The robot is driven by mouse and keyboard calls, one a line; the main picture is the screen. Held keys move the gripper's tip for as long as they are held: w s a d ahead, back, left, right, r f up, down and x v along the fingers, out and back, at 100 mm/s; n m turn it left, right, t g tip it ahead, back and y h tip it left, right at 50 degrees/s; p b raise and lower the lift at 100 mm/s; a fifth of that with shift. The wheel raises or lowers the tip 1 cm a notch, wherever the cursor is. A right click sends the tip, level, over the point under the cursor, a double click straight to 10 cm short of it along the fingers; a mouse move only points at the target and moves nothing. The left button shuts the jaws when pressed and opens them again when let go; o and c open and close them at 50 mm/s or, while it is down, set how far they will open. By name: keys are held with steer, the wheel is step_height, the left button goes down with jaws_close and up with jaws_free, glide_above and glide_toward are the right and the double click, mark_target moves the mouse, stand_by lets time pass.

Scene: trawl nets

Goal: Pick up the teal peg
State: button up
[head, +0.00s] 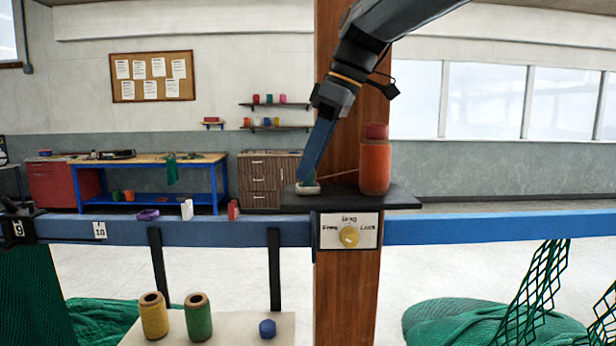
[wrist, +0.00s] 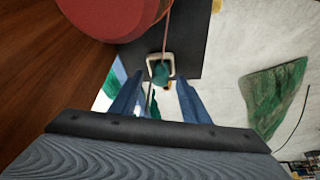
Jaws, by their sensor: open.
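The teal peg (wrist: 160,71) shows in the wrist view as a small rounded teal piece set in a pale, square-cornered ring (wrist: 149,66). The ring sits on a dark shelf (wrist: 205,62), and a thin reddish cord runs from the peg. In the head view the pale ring (head: 308,190) lies at the shelf's left end, and the peg is mostly hidden by my fingers. My gripper (head: 309,176) points down at it from above. In the wrist view my gripper (wrist: 160,82) is open and empty, its two blue fingers on either side of the peg's line; I cannot tell whether they touch it.
An orange-red spool (head: 375,168) stands on the shelf right of the peg, close by the wooden post (head: 346,290).

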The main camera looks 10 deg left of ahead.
jaws_close()
steer(key=shift+r, duration=0.1)
steer(key=shift+s+a+r+b, duration=0.1)
steer(key=shift+s+r+b, duration=0.05)
steer(key=shift+r+b, duration=0.35)
step_height(320, 180, up, 6)
steer(key=shift+f+b, duration=0.1)
steer(key=shift+b, duration=0.55)
steer(key=s+a+b, duration=0.2)
steer(key=s+a, duration=0.1)
steer(key=s, duration=0.6)
steer(key=s+a+b, duration=0.3)
steer(key=s, duration=0.6)
steer(key=shift+s+a, duration=0.25)
steer(key=shift+a, duration=0.1)
